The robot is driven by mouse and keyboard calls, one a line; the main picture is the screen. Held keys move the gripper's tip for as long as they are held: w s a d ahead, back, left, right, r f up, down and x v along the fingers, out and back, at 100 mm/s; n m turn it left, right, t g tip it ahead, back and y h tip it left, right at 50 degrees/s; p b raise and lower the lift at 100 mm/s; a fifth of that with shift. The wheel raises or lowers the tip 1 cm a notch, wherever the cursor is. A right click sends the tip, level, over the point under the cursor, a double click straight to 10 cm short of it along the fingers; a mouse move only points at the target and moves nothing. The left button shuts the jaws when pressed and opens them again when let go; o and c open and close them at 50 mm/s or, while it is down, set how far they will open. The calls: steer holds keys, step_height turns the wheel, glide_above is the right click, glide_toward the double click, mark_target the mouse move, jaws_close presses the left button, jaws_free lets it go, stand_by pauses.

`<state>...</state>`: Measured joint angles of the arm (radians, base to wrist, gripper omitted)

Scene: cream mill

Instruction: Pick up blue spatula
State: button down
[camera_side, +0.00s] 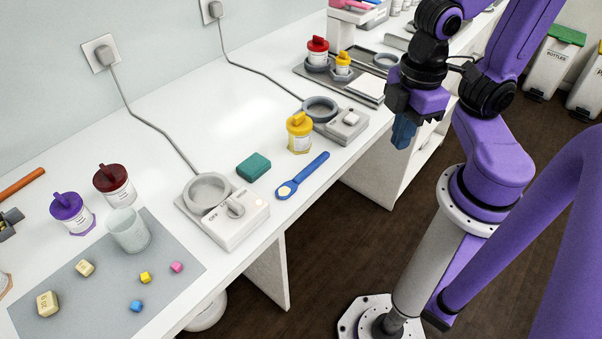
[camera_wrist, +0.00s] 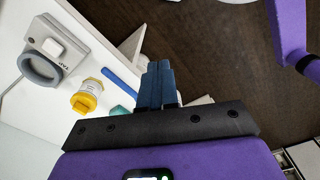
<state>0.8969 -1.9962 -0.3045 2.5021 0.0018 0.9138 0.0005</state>
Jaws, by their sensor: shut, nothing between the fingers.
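The blue spatula (camera_side: 303,175) lies flat on the white table near its front edge, its scoop end (camera_side: 286,190) pointing to the lower left and holding something pale. In the wrist view part of its blue handle (camera_wrist: 121,83) shows beyond the yellow-lidded jar. My gripper (camera_side: 403,134) is shut and empty. It hangs beyond the table's front edge, to the right of the spatula and apart from it. In the wrist view its blue fingers (camera_wrist: 157,84) are together. The spatula's scoop end is hidden in the wrist view.
A yellow-lidded jar (camera_side: 299,132) and a teal block (camera_side: 253,167) stand close to the spatula. A grey device with a ring (camera_side: 207,191) is to its left, another (camera_side: 320,108) behind. A grey mat (camera_side: 180,268) holds a beaker and small cubes. Open floor lies before the table.

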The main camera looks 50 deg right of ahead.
stand_by(0.3)
steer(key=c, duration=0.9)
jaws_free()
steer(key=shift+c, duration=0.2)
steer(key=shift+w, duration=0.1)
steer(key=w+a+r+n, duration=0.2)
steer(key=w+n, duration=0.1)
steer(key=w, duration=0.5)
steer(key=w+a+r+n, duration=0.1)
steer(key=w+a+n, duration=0.1)
steer(key=w, duration=0.6)
glide_above(314, 163)
step_height(314, 163, down, 12)
steer(key=shift+a+r, duration=0.15)
steer(key=shift+d+f, duration=0.2)
steer(key=shift+f, duration=2.4)
